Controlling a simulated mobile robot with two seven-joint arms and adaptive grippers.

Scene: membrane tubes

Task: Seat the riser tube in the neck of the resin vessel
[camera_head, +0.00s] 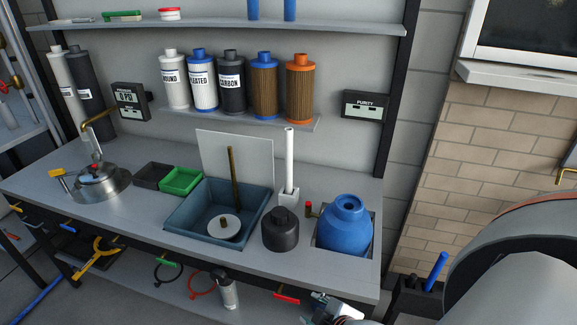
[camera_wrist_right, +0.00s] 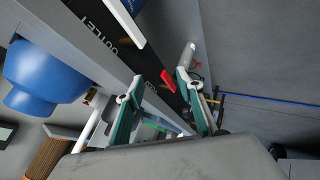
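The blue resin vessel (camera_head: 345,222) sits in a square recess at the right end of the bench, its neck facing up. It also shows at the left of the right wrist view (camera_wrist_right: 45,72). A white tube (camera_head: 290,155), which looks like the riser tube, stands upright in a pale square holder (camera_head: 289,197) behind and left of the vessel. My right gripper (camera_head: 330,310) is low at the bench's front edge, apart from both. In the right wrist view its fingers (camera_wrist_right: 158,86) are spread with nothing held between them. My left gripper is out of view.
A dark, squat bottle (camera_head: 281,230) stands left of the vessel. A blue-grey basin (camera_head: 190,232) holds a disc and an upright rod. Green (camera_head: 181,180) and black trays lie farther left. Several filter cartridges stand on the wall shelf. A red valve handle (camera_head: 287,298) is below the bench.

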